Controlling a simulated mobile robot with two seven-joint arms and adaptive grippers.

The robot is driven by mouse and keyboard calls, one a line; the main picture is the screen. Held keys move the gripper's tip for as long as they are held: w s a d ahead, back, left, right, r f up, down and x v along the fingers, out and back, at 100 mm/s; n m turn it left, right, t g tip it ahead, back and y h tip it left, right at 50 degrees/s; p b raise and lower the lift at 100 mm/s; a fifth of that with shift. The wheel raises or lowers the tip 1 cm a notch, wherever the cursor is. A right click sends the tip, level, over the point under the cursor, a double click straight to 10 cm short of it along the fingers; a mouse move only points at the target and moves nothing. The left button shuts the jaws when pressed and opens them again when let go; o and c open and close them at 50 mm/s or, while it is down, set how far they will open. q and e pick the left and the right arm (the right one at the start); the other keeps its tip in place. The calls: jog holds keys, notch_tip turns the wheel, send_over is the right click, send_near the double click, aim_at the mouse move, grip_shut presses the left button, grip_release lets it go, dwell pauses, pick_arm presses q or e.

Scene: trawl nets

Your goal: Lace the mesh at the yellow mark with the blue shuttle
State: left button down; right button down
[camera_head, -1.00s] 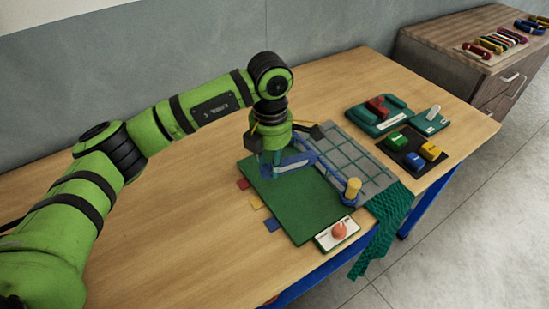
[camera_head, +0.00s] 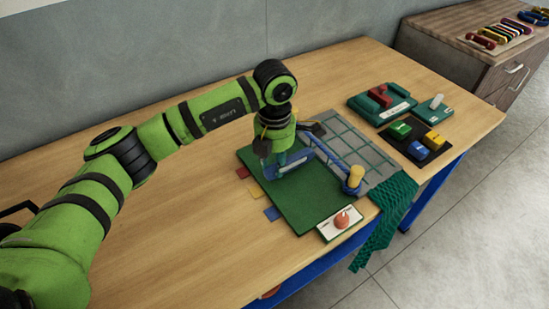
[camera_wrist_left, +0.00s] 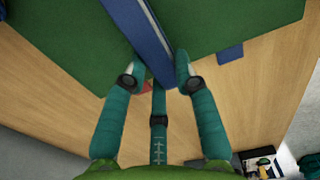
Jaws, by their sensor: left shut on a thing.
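The blue shuttle (camera_head: 290,162) is held in my left gripper (camera_head: 278,168), above the green mat (camera_head: 310,205). In the left wrist view the shuttle (camera_wrist_left: 140,35) lies between the fingertips (camera_wrist_left: 160,78). A blue cord runs from near the shuttle to the yellow post (camera_head: 356,176), with blue around its base. The grey mesh panel (camera_head: 350,145) with green grid lines lies right of the mat. Green netting (camera_head: 388,208) hangs over the front edge. A small yellow tab (camera_head: 254,192) is at the mat's left edge. I cannot tell whether the shuttle touches anything below. My right gripper is out of view.
Red (camera_head: 243,173) and blue (camera_head: 271,213) tabs flank the yellow one. A white card (camera_head: 330,230) with an orange-red knob sits at the front. A green tray (camera_head: 368,108) and a black tray (camera_head: 408,152) with coloured blocks stand right. The table's left is clear.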

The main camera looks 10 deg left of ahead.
aim_at(304, 151)
pick_arm(q)
jog(key=shift+f+b, duration=0.35)
jog(key=shift+f, duration=0.55)
jog(key=shift+w+d+b, duration=1.6)
jog(key=shift+w+d, duration=0.5)
jog(key=shift+d, duration=0.05)
jog(key=shift+w+d+r+b, duration=0.15)
jog(key=shift+w+d+b, duration=0.35)
jog(key=shift+w+d, duration=0.45)
jog(key=c, duration=0.9)
grip_release()
jog(key=shift+s+a+r, duration=0.1)
jog(key=shift+r, duration=0.05)
